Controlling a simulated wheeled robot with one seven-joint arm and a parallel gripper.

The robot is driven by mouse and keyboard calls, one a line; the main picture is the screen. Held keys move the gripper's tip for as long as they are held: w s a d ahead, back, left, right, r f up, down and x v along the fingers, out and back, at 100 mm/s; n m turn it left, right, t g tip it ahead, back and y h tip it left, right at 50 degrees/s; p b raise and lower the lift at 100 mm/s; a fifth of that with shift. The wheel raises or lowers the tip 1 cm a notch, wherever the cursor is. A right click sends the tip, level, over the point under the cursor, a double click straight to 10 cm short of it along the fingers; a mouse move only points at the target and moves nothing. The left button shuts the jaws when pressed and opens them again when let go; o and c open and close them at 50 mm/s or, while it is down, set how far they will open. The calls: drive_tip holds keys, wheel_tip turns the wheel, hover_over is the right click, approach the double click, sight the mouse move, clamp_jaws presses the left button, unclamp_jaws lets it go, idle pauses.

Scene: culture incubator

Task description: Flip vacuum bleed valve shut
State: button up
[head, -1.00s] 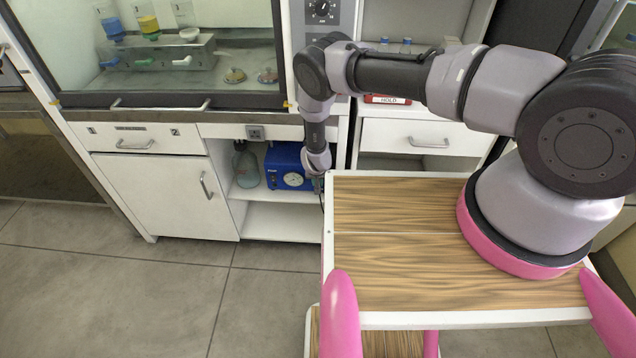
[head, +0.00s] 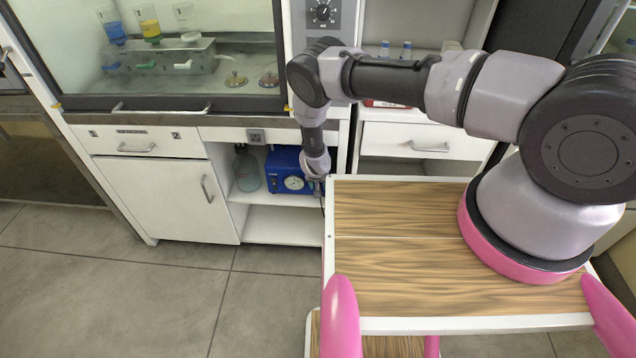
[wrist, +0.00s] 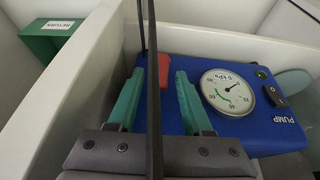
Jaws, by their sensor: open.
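The blue pump (head: 283,160) sits on the upper shelf of the open cabinet bay under the hood. In the wrist view the pump (wrist: 240,128) shows a round white dial gauge (wrist: 228,92), a black switch (wrist: 275,95) and the word PUMP. A small red part (wrist: 163,68), perhaps the valve handle, stands at the pump's far edge. My gripper (wrist: 160,76) is open, its two green fingers pointing toward the red part, which appears between and just beyond the tips. A dark upright strip crosses in front, so I cannot tell contact. In the head view my fingers are hidden.
A pale cabinet wall (wrist: 75,85) runs close to my left finger. A green box (wrist: 52,38) labelled RETURN lies beyond it. A greenish bottle (head: 246,170) stands left of the pump. The wooden top (head: 400,265) is bare in front of my arm base.

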drive_tip(key=v, duration=1)
drive_tip(key=shift+s, duration=0.1)
drive_tip(key=shift+s, duration=0.1)
